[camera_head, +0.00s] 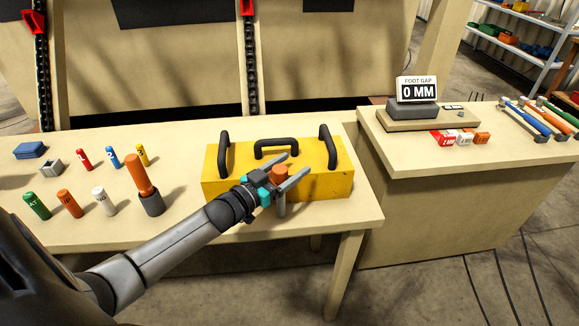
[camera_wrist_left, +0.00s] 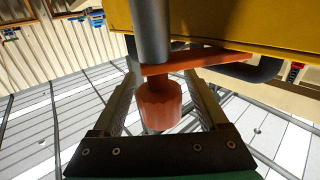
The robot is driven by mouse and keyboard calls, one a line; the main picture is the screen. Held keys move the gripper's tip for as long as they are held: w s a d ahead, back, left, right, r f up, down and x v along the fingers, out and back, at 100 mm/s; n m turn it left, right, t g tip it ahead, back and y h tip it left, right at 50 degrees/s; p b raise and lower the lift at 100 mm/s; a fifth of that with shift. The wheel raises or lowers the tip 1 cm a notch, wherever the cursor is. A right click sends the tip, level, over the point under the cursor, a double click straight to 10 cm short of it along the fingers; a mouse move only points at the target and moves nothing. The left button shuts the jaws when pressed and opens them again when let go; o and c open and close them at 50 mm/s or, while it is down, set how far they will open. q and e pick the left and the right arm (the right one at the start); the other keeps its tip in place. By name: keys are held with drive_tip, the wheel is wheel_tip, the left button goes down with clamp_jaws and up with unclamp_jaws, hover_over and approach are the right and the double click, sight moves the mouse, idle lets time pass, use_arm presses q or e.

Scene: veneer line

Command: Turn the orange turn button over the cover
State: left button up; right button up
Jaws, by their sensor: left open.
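The yellow cover (camera_head: 325,185) with black handles sits on the near table and fills the top of the left wrist view (camera_wrist_left: 225,22). The orange turn button shows its round knob (camera_head: 280,172) near the cover's front edge, by a grey post (camera_head: 282,207). In the left wrist view, the button's knob (camera_wrist_left: 158,104) and flat orange bar (camera_wrist_left: 195,61) show beside the grey post (camera_wrist_left: 150,30). The bar runs along the cover's edge; I cannot tell if it overlaps the cover. My left gripper (camera_head: 296,165) is open, its fingers on either side of the knob with gaps. My right gripper is out of view.
Left of the cover stand an orange-handled tool (camera_head: 138,172) in a dark holder and several coloured cylinders, including a green one (camera_head: 37,205). A second table (camera_head: 400,150) at right carries a "FOOT GAP 0 MM" display (camera_head: 416,90), small boxes and hammers. A gap separates the tables.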

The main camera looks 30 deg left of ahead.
use_arm(q)
clamp_jaws()
idle(0.5)
idle(0.8)
